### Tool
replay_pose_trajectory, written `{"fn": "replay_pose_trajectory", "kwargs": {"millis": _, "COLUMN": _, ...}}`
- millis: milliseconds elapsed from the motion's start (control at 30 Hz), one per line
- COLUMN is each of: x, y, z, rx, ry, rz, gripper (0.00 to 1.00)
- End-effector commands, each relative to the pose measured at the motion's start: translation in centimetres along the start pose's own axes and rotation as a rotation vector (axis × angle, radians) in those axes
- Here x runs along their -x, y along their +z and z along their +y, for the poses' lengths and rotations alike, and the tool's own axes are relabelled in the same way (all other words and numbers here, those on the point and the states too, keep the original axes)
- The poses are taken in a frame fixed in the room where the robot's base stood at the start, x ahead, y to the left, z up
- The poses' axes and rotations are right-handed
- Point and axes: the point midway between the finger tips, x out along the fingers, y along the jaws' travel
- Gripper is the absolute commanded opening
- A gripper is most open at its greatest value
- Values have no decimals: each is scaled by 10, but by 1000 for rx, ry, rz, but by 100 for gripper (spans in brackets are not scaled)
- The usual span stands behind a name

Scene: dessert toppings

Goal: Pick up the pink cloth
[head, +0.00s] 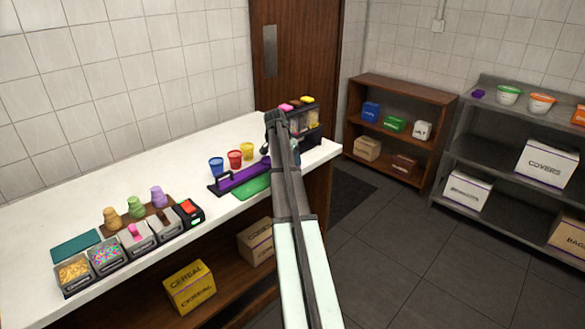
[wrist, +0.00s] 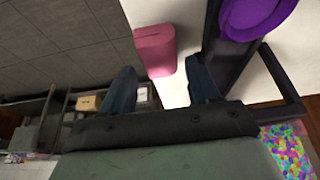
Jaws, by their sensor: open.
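The pink cloth (wrist: 155,50) shows in the wrist view as a folded, rounded pink shape at the edge of the white counter (wrist: 150,10). My gripper (wrist: 161,72) is open, with one dark finger on each side of the cloth's near end in the picture. The jaws look empty, and I cannot tell how far the cloth is from the fingertips. In the head view my arm reaches over the counter's right end, and I cannot make out the cloth there.
A dark tray with a purple piece and handle (head: 240,175) lies close by, next to a green mat (head: 252,188). Blue, red and yellow cups (head: 234,160) stand behind it. A dark topping rack (head: 308,130) stands at the counter's far end. The floor to the right is clear.

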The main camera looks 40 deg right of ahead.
Motion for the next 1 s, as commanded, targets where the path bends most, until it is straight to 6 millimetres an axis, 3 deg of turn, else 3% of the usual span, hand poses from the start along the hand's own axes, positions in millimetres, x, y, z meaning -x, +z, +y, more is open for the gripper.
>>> {"fn": "replay_pose_trajectory", "kwargs": {"millis": 200, "x": -26, "y": 0, "z": 0, "rx": 0, "ry": 1, "rz": -1, "gripper": 61}}
{"fn": "replay_pose_trajectory", "kwargs": {"millis": 433, "x": -28, "y": 1, "z": 0, "rx": 0, "ry": 0, "rz": 0, "gripper": 61}}
{"fn": "replay_pose_trajectory", "kwargs": {"millis": 900, "x": -28, "y": 0, "z": 0, "rx": 0, "ry": 0, "rz": 0, "gripper": 17}}
{"fn": "replay_pose_trajectory", "kwargs": {"millis": 1000, "x": -28, "y": 0, "z": 0, "rx": 0, "ry": 0, "rz": 0, "gripper": 17}}
